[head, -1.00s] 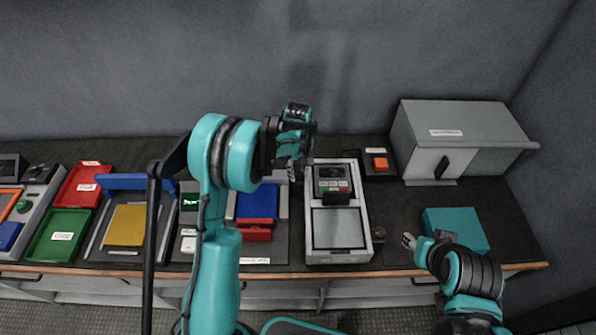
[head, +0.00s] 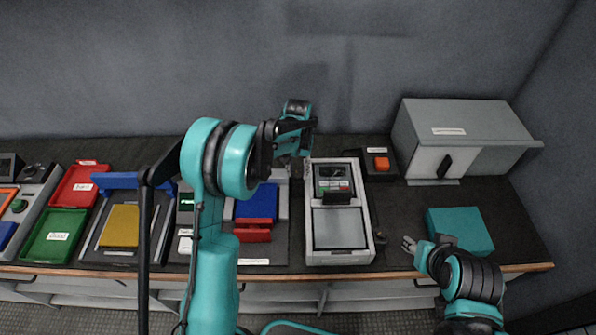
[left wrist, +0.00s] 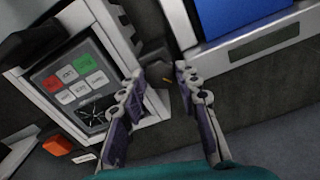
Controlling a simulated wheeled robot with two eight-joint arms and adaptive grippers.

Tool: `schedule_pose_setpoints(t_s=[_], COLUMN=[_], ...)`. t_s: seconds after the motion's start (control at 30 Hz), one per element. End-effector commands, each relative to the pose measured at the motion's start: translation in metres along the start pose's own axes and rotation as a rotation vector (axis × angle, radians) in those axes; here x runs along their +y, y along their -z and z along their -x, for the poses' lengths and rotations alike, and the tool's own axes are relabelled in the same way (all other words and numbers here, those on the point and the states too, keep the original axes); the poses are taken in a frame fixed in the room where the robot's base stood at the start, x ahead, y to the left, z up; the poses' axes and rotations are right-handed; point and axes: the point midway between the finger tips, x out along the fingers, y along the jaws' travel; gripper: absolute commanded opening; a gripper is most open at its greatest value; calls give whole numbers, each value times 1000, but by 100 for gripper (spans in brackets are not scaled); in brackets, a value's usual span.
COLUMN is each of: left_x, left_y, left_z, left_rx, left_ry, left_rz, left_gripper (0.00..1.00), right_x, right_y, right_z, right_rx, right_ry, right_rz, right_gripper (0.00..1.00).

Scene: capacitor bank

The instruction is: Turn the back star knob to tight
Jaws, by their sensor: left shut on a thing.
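The back star knob (left wrist: 166,80) shows in the left wrist view as a dark piece with a small orange mark, in the gap beside the grey-framed meter unit (head: 338,256). My left gripper (left wrist: 160,78) reaches down there, its two fingers on either side of the knob and shut on it. The fingers hide part of the knob's shape. In the head view my left gripper (head: 299,165) is at the back left corner of the meter unit, and the knob is hidden. My right gripper (head: 410,244) hangs over the front right of the bench, too small to judge its jaws.
A dark box with an orange button (head: 381,163) stands right of the meter unit. A blue-and-red block (head: 256,204) is close on its left. A small dark knob (head: 379,238) is at its front right. A teal block (head: 460,230) and a grey cabinet (head: 478,120) are at the right.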

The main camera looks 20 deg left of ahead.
Motion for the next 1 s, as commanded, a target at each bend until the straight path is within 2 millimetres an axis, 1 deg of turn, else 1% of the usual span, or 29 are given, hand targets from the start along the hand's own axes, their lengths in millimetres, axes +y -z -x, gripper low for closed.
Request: schedule_pose_setpoints(t_s=[0.3,0.5,0.73,1.0], left_x=[0,0,0,0], left_y=[0,0,0,0], left_z=[0,0,0,0], left_rx=[0,1,0,1], left_ry=[0,0,0,0], left_rz=[-293,-454,-586,-660], left_gripper=[4,4,4,4], right_x=[0,0,0,0], right_y=[-4,-5,-6,-6], right_z=[-5,-7,-8,-9], right_rx=[0,0,0,0], right_ry=[0,0,0,0], right_rz=[0,0,0,0], right_gripper=[40,40,40,40])
